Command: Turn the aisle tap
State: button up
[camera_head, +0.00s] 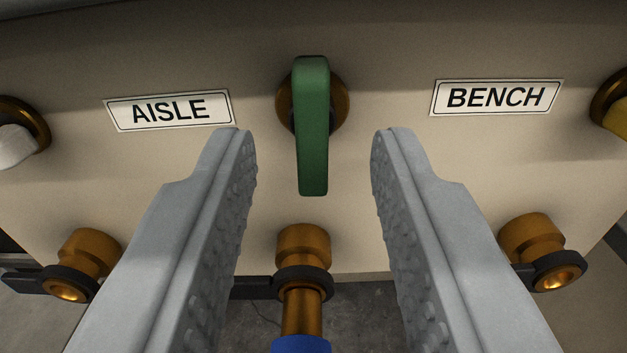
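A beige panel carries an AISLE label (169,109) at left and a BENCH label (496,97) at right. A green tap lever (312,130) points straight down from a brass boss between the two labels. A white tap lever (14,146) is cut by the left edge, beyond the AISLE label. A yellow tap lever (618,118) is cut by the right edge. I cannot tell for sure which lever the AISLE label names. My gripper (313,135) is open and empty, one finger on each side of the green lever in the picture, with visible gaps.
Below the green lever, a brass outlet (303,246) holds a brass fitting with a blue end (300,345). Other brass outlets stick out at left (85,258) and right (538,246), partly near my fingers. Grey floor (365,305) shows below the panel.

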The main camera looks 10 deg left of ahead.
jog(key=shift+s+d, duration=0.15)
jog(key=shift+s, duration=2.35)
jog(key=s+d, duration=0.1)
jog(key=s, duration=1.6)
jog(key=shift+s+d, duration=0.15)
jog(key=shift+d, duration=0.05)
jog(key=w+a+r+n+h, duration=0.1)
jog(key=w+a+r, duration=0.2)
jog(key=w+r, duration=0.25)
jog(key=w+a+r+h, duration=0.2)
jog(key=w+a+r, duration=0.1)
jog(key=w+r, duration=0.25)
jog(key=w+a+r+h, duration=0.2)
jog(key=a+r, duration=0.9)
jog(key=r, duration=0.3)
jog(key=s+a+r+y, duration=0.1)
jog(key=s+a+r, duration=0.3)
jog(key=a, duration=0.4)
jog(key=s+a+r+m+y, duration=0.1)
jog(key=s+a+r, duration=0.3)
jog(key=s+a, duration=0.2)
jog(key=s+a+r+y, duration=0.1)
jog(key=s+a+r, duration=0.3)
jog(key=a, duration=0.6)
jog(key=shift+s+r+g+y, duration=0.3)
jog(key=shift+s+y, duration=0.1)
jog(key=shift+s, duration=0.7)
